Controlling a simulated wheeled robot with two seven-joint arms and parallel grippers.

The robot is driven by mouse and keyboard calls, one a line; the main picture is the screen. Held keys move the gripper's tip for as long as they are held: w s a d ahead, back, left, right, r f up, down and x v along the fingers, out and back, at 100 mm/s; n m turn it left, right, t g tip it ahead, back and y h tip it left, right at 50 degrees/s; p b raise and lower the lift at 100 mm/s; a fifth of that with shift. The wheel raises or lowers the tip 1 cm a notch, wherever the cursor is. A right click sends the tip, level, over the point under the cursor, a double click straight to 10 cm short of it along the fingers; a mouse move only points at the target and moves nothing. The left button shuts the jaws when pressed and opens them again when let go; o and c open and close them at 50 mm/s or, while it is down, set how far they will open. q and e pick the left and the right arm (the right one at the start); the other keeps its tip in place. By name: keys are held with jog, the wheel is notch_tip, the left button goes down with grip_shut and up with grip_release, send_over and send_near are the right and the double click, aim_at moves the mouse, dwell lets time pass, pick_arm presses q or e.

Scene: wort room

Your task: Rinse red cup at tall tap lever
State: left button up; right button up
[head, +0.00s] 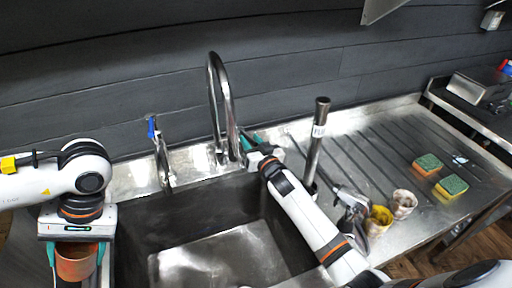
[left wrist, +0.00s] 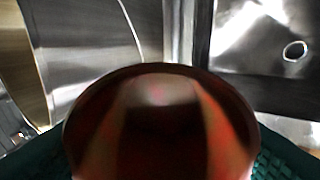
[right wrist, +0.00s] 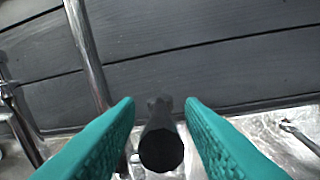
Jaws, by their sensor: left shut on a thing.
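The red cup (head: 76,263) is at the lower left of the head view, left of the sink basin. My left gripper (head: 77,254) is shut on it, with a green finger on each side. The cup's dark red opening (left wrist: 160,125) fills the lower middle of the left wrist view. The tall tap (head: 222,95) is a chrome gooseneck behind the sink. My right gripper (head: 252,142) is beside its base. In the right wrist view its green fingers are apart, with a dark round lever end (right wrist: 162,150) between them; I see no contact.
The sink basin (head: 145,235) looks empty. A second tap with a blue top (head: 153,128) stands left of the tall one. An upright metal pipe (head: 317,135), a yellow cup (head: 378,221), a pale cup (head: 403,204) and two sponges (head: 428,163) (head: 451,187) are on the right drainboard.

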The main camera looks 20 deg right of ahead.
pick_arm(q)
jog(key=shift+f+b, duration=0.6)
pick_arm(e)
jog(key=s, duration=1.2)
jog(key=shift+d, duration=0.4)
jog(key=shift+w, duration=0.1)
